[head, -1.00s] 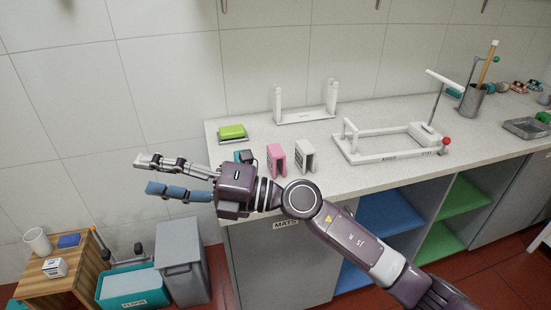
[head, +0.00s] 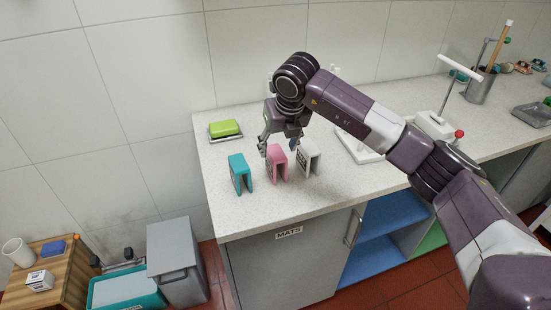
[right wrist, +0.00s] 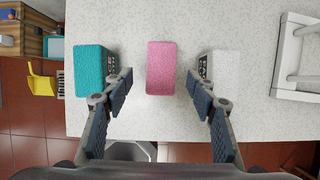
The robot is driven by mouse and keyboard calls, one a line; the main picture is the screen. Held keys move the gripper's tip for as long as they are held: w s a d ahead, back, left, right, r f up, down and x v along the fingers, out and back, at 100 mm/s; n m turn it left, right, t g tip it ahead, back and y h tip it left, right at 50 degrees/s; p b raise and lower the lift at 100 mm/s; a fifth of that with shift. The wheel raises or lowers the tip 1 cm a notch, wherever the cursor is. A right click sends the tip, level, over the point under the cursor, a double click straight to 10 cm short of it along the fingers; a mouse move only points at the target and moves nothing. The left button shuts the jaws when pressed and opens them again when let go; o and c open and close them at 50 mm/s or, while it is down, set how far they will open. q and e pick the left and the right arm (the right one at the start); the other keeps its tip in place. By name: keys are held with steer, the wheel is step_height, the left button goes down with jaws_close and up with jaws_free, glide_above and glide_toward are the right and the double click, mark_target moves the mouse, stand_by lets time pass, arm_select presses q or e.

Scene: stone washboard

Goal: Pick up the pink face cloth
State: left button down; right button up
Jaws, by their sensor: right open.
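The pink face cloth (head: 277,162) stands folded on the speckled counter between a teal cloth (head: 240,174) and a white cloth (head: 308,157). My right gripper (head: 279,148) is above the pink cloth, pointing down. In the right wrist view the open fingers (right wrist: 160,90) lie to either side of the pink cloth (right wrist: 160,68), with gaps and nothing held. The left finger overlaps the edge of the teal cloth (right wrist: 90,70) in that view, and the right finger overlaps the white cloth (right wrist: 222,72). My left gripper is not in view.
A green sponge (head: 225,128) lies on a small dish at the counter's left. A white frame (head: 358,146) stands to the right, partly behind my arm. The counter front (head: 270,222) is clear. Below left are a grey bin (head: 180,262) and a wooden stool (head: 62,277).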

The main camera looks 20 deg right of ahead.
mark_target(277, 152)
steer(key=shift+w+f+p, duration=0.2)
steer(key=shift+f+p, duration=0.15)
steer(key=shift+f, duration=0.2)
steer(key=p+x, duration=0.1)
steer(key=x, duration=0.2)
steer(key=shift+w, duration=0.15)
steer(key=shift+w+f, duration=0.2)
steer(key=shift+f, duration=0.4)
steer(key=c, duration=1.3)
arm_select(q)
steer(key=shift+s+r, duration=0.15)
steer(key=shift+r, duration=0.4)
steer(key=shift+s+r, duration=0.15)
steer(key=shift+r, duration=0.4)
arm_select(e)
steer(key=shift+c, duration=0.3)
steer(key=shift+r, duration=0.15)
